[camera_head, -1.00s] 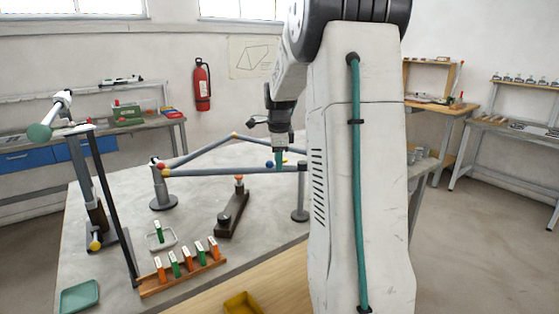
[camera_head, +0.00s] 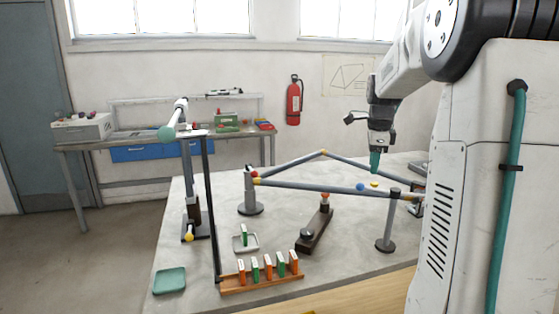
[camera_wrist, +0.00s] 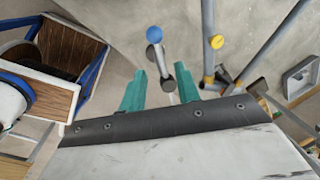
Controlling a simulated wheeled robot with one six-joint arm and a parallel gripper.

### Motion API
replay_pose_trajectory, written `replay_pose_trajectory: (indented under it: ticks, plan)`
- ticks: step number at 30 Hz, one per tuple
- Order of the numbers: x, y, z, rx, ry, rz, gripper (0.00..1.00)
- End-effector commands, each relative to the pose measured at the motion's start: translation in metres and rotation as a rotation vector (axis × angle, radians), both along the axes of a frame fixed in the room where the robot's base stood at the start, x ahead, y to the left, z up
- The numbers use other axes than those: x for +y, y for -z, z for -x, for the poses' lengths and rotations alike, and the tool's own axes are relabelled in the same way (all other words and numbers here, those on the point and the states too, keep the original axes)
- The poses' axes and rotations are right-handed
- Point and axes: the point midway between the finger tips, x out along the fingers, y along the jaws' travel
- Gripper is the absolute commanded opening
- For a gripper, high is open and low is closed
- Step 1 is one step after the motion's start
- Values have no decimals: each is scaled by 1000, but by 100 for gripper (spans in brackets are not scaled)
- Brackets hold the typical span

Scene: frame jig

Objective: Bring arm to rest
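My gripper (camera_head: 375,163) hangs from the arm above the right part of the frame jig, with its teal fingers pointing down. In the wrist view the two teal fingers (camera_wrist: 161,90) are apart, and nothing is seen gripped between them. A blue ball (camera_wrist: 154,33) and a dark knob on a thin rod show beyond the fingers. In the head view a blue ball (camera_head: 360,187) sits at the frame's grey bar (camera_head: 310,185), below and left of my gripper. A yellow piece (camera_wrist: 217,42) is on a grey bar in the wrist view.
The grey table (camera_head: 180,235) holds a rack (camera_head: 262,284) of orange and green blocks, a teal tray (camera_head: 170,280), a dark block with a red knob (camera_head: 316,230), and a tall black post (camera_head: 211,210). A grey support post (camera_head: 386,228) stands below my gripper.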

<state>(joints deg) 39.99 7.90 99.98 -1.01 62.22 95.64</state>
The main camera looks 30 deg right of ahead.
Motion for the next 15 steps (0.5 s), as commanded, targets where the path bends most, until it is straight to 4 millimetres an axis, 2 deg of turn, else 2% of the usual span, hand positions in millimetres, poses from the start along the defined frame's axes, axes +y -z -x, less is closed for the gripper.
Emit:
replay_pose_trajectory:
  ticks: [5,8,10,12,14,15]
  plan:
    - [0,0,0,1,-9,1,32]
    - [0,0,0,12,-76,7,32]
    - [2,4,3,33,-174,10,32]
    - [10,17,12,75,-307,-6,32]
    - [23,25,25,108,-443,-19,32]
    - [37,27,32,125,-547,-23,32]
